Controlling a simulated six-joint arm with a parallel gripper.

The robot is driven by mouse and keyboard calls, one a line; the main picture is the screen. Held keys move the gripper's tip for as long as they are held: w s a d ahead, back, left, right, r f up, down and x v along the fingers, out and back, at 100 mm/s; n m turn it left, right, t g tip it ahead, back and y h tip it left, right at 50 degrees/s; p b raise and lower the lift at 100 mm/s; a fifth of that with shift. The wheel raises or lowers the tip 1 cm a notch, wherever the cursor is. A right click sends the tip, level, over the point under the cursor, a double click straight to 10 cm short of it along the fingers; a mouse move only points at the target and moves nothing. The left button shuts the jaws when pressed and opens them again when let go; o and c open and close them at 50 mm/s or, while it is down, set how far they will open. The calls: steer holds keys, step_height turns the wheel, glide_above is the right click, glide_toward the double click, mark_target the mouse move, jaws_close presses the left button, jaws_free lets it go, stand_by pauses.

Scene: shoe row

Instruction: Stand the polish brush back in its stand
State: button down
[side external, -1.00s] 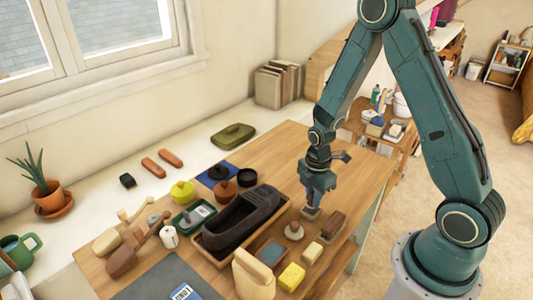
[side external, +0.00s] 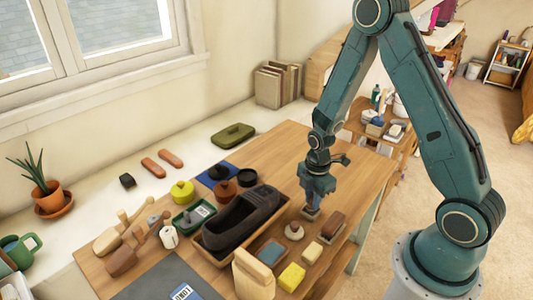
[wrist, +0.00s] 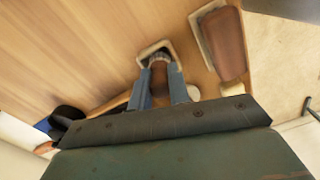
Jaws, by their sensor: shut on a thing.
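My gripper (side external: 314,205) points down over the right part of the wooden table. In the wrist view its two blue fingers (wrist: 160,88) are shut on the polish brush (wrist: 161,72), a small brown piece with a greyish end. A pale square stand (wrist: 145,54) lies at the brush's far end. The stand also shows as a small light block under the fingers in the side view (side external: 310,215). The brush looks roughly upright at the stand. The fingers hide much of it, and I cannot tell whether it is fully seated.
A brown shoe brush on a tray (side external: 333,225) lies close to the right of my gripper. A pale round-based knob (side external: 294,231) is just in front. A dark shoe (side external: 240,217) in a wooden tray is to the left.

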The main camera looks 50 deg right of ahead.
steer(key=c, duration=1.2)
jaws_free()
steer(key=shift+c, duration=0.2)
steer(key=shift+r, duration=0.1)
step_height(320, 180, up, 14)
steer(key=shift+f, duration=0.2)
